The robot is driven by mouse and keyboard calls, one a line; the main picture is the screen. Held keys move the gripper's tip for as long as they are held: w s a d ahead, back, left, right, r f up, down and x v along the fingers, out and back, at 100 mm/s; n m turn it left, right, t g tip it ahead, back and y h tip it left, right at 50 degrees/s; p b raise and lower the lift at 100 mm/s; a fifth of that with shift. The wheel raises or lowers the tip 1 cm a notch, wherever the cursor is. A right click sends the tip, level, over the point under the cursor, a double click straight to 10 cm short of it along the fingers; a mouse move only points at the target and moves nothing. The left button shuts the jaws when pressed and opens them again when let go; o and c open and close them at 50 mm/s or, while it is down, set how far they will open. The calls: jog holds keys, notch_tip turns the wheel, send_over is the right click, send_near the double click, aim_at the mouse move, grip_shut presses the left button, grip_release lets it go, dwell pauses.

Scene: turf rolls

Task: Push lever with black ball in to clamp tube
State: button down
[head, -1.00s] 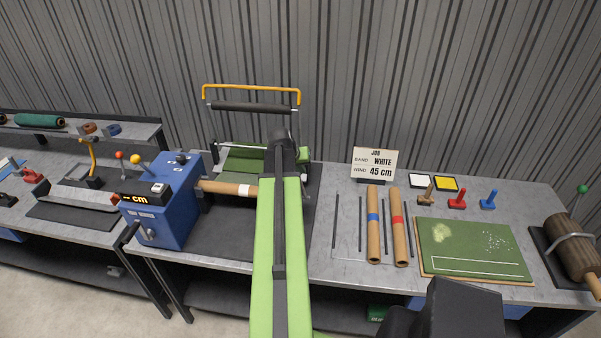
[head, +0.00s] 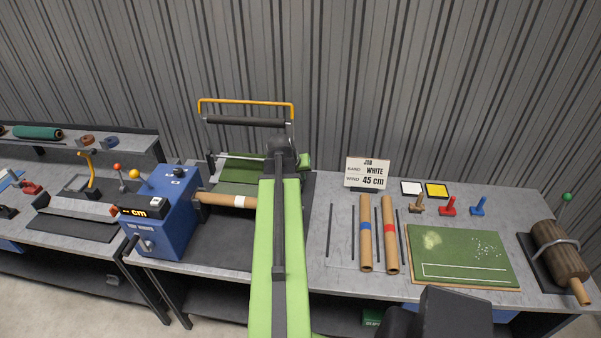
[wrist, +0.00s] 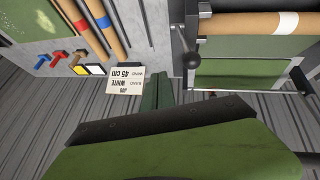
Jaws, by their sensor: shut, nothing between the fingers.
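The lever's black ball (wrist: 191,60) shows in the wrist view, at the side of the winding machine near the end of the tube. My gripper (wrist: 158,78) is shut and empty, its dark green fingers just to the left of and below the ball in that picture. I cannot tell whether they touch it. The brown tube with a white band (wrist: 285,22) lies across the machine in the wrist view, and in the head view (head: 222,199) it runs from the blue box toward my arm. In the head view my arm hides the lever and my fingertips.
The blue drive box (head: 160,220) stands left of the tube. An orange handle bar (head: 246,102) rises behind. Right of my arm lie two tubes with blue (head: 365,232) and red bands, a job card (head: 367,173) reading white, 45 cm, and a green turf board (head: 460,255).

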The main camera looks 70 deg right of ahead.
jog(key=w+p+v, duration=0.1)
jog(key=p+v, duration=0.2)
jog(key=v, duration=0.3)
jog(key=shift+a+f, duration=0.1)
jog(key=shift+f, duration=0.1)
